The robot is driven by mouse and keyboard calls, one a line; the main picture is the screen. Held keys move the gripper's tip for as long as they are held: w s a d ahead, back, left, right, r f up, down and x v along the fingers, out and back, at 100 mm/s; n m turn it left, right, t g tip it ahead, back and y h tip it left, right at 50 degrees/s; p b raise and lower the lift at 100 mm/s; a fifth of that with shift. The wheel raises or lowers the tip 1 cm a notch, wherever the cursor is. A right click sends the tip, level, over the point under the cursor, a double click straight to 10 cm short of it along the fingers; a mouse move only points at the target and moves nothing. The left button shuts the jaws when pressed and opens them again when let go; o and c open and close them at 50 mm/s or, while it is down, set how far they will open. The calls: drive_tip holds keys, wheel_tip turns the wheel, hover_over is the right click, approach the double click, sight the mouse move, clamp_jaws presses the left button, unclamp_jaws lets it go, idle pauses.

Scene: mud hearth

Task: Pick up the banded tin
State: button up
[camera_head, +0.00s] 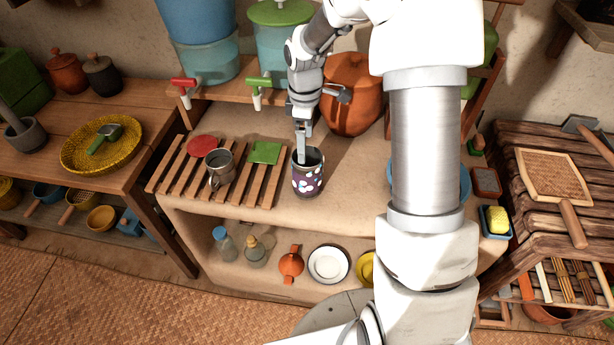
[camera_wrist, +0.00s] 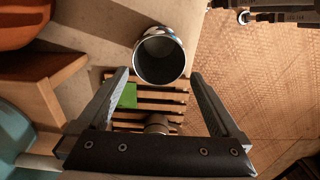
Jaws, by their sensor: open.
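The tin (camera_head: 307,180) is an open-topped cylinder, dark purple with pale patches and a grey rim. It stands upright on the clay ledge, just right of the slatted rack. In the wrist view its round dark mouth (camera_wrist: 160,57) shows between and beyond my fingertips. My gripper (camera_head: 302,155) points down at the tin, and a finger overlaps its mouth in the head view. The wrist view shows my gripper (camera_wrist: 158,75) open, fingers wide apart, with nothing held. I cannot tell whether a finger touches the rim.
The slatted rack (camera_head: 175,172) holds a grey metal mug (camera_head: 221,167), a red disc (camera_head: 202,146) and a green square (camera_head: 265,152). An orange clay pot (camera_head: 351,95) stands behind the tin. The ledge's front edge is close to the tin. Bottles and dishes sit on the shelf below.

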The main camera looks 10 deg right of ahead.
sight(307, 168)
drive_tip(key=f, duration=0.5)
drive_tip(key=f+b, duration=0.1)
drive_tip(key=f, duration=0.4)
drive_tip(key=shift+d+f, duration=0.2)
drive_tip(key=shift+f, duration=0.05)
drive_tip(key=shift+c, duration=0.3)
drive_tip(key=c, duration=0.9)
